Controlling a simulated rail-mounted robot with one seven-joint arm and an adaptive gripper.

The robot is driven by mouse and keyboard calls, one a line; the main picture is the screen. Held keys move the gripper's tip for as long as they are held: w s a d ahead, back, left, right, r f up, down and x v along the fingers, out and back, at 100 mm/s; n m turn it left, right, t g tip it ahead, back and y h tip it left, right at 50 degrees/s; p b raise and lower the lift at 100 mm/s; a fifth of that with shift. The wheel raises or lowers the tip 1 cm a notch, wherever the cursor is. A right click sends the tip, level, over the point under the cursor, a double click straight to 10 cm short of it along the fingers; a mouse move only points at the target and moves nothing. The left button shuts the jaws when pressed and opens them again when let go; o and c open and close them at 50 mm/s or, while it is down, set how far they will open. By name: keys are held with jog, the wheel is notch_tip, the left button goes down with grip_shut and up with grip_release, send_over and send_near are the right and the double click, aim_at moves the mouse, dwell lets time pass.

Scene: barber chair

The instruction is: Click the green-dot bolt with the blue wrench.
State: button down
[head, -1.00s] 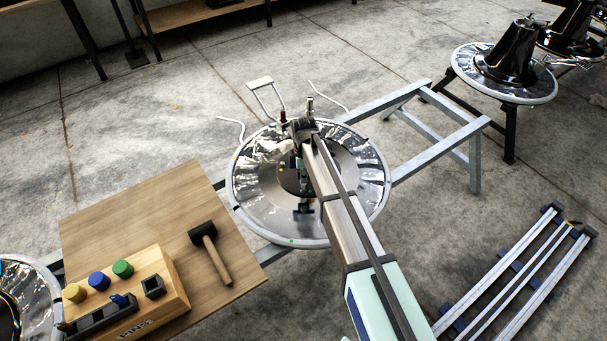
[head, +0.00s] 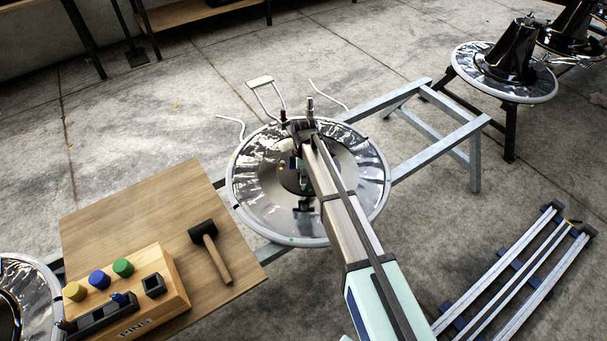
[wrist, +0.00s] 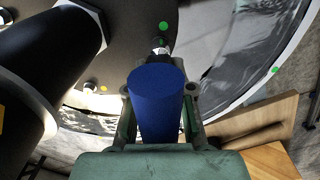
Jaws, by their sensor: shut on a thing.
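My gripper (wrist: 160,92) is shut on the blue wrench (wrist: 157,100), whose round blue end faces the wrist camera. The green-dot bolt (wrist: 160,45) shows just beyond the wrench's far edge, with its green dot (wrist: 163,26) on the dark plate behind it. The wrench hides part of the bolt, so I cannot tell whether they touch. In the head view my arm's end is over the round chair base (head: 252,215), and the wrench is mostly hidden there.
A large black column (wrist: 55,50) fills the left of the wrist view. A second green dot (wrist: 275,70) is on the base's rim. A wooden table (head: 130,215) bears a mallet (head: 210,250) and a pin block (head: 165,300).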

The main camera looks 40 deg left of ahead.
jog(key=shift+f, duration=0.25)
dwell(0.5)
jog(key=shift+r+m+p, duration=0.1)
jog(key=shift+m+p, duration=0.45)
jog(key=shift+m, duration=0.35)
jog(key=shift+m+p, duration=0.35)
jog(key=shift+m, duration=1.05)
jog(key=shift+m+p, duration=0.6)
jog(key=shift+m, duration=1.7)
